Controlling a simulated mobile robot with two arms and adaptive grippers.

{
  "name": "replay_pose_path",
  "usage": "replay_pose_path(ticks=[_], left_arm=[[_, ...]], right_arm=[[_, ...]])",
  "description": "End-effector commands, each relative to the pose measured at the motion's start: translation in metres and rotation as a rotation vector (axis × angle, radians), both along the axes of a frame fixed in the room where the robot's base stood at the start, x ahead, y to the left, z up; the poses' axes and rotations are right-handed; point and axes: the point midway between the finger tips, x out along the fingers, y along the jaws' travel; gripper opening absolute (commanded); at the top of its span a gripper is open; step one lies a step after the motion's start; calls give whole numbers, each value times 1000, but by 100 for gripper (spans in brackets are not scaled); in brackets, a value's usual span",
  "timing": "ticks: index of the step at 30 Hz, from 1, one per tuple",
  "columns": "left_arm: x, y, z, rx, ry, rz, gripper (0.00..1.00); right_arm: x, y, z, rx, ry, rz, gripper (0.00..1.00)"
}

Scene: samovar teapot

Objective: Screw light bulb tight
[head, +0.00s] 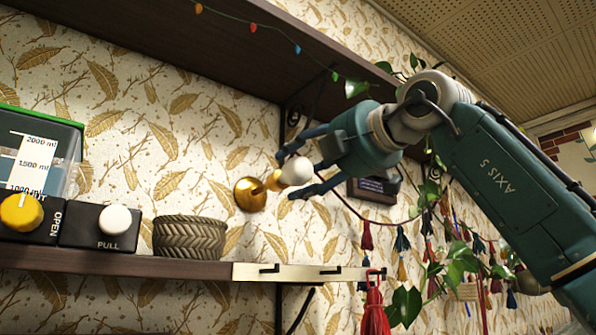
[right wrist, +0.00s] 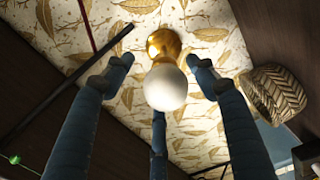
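A white round light bulb (head: 297,171) sits at a brass wall fixture (head: 250,194) on the patterned wall. In the right wrist view the bulb (right wrist: 165,88) is in front of the gold fixture (right wrist: 163,44), near the middle. My right gripper (head: 300,172) comes in from the right with its blue fingers around the bulb. In the right wrist view two fingers of the gripper (right wrist: 158,80) stand to either side with visible gaps, and a third is below. The gripper looks open. Whether the third finger touches the bulb is hidden. My left gripper is not in view.
A shelf (head: 130,264) below holds a woven basket (head: 190,237), a box with a white PULL knob (head: 115,220) and a yellow knob (head: 21,212). A dark upper shelf (head: 200,40) runs above. Tassels (head: 373,305) and vines (head: 405,305) hang at right.

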Motion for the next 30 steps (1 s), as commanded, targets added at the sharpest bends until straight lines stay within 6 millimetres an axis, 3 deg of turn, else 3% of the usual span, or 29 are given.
replay_pose_path(ticks=[8, 13, 24, 30], left_arm=[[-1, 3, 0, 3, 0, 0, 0], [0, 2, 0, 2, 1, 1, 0], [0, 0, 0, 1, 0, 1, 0], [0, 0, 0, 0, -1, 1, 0]], right_arm=[[-1, 3, -2, -5, 3, 5, 59], [-11, -6, -2, -4, 2, 5, 59], [-69, -52, -2, -2, 1, 1, 59], [-91, -68, -2, 0, 2, 2, 59]])
